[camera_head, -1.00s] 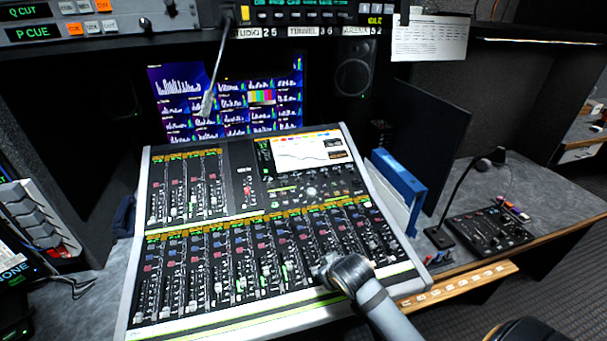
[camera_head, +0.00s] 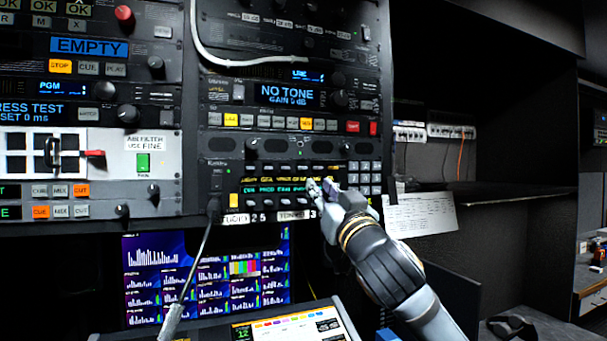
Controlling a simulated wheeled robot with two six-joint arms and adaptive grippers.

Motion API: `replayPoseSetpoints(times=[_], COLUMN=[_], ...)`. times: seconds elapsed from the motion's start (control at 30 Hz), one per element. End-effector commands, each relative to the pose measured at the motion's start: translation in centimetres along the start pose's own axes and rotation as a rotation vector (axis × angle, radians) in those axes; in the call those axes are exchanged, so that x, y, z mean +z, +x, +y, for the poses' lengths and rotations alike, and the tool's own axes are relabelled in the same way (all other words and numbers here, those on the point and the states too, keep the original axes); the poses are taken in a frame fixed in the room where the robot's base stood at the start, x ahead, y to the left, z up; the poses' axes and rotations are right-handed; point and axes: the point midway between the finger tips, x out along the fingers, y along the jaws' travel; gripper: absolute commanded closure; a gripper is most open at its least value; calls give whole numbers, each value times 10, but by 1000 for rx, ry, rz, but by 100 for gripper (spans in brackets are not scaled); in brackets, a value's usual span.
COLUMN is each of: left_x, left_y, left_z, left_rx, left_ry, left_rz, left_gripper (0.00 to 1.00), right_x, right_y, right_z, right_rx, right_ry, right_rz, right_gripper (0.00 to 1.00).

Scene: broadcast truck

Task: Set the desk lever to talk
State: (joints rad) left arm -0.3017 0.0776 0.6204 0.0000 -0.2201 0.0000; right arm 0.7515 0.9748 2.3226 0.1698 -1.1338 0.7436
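The intercom panel (camera_head: 215,175) is at the bottom of the rack, a dark strip with lit green and yellow labels and a row of small levers (camera_head: 265,203) beneath. I cannot read which label says desk, nor tell how each lever is set. My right gripper (camera_head: 320,191) is in front of the right part of this row, its fingertips over the labels and levers there. It hides part of the row, and I cannot tell whether it touches a lever. Its finger opening is too small and overlapped to judge. My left gripper is not in view.
A gooseneck microphone (camera_head: 195,265) hangs down from the panel's left end. A keypad (camera_head: 365,178) lies right of the lever row, and a paper sheet (camera_head: 425,213) hangs beyond it. More rack units with buttons and knobs (camera_head: 340,97) are above. A screen (camera_head: 150,275) is below.

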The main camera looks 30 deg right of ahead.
Motion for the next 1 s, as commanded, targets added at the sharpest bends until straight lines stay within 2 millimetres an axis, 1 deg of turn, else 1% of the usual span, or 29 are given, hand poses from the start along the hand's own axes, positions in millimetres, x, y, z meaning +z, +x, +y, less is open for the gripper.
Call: replayPoseSetpoints(times=[0.03,0.1,0.17,0.2,0.3,0.4,0.5,0.63,0.87,0.9,1.0], left_x=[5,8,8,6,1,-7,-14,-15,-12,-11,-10], left_y=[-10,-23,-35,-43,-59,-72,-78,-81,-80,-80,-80], left_z=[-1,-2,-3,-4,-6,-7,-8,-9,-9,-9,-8], left_rx=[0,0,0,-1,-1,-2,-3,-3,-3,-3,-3], left_ry=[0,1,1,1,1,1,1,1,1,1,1], left_rz=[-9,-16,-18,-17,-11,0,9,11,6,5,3], left_gripper=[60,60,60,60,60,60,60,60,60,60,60], right_x=[-4,-6,-7,-8,-7,-5,-3,0,2,2,2], right_y=[8,20,33,42,64,82,94,101,102,102,102], right_z=[0,0,0,0,0,0,0,0,0,0,0], right_rx=[0,0,0,0,1,1,1,0,0,0,0], right_ry=[4,6,8,9,6,5,3,1,-1,-1,-1], right_rz=[-3,-6,-8,-7,-6,-7,-4,-3,-3,-3,-3], right_gripper=[76,76,76,76,76,76,76,76,76,78,91])
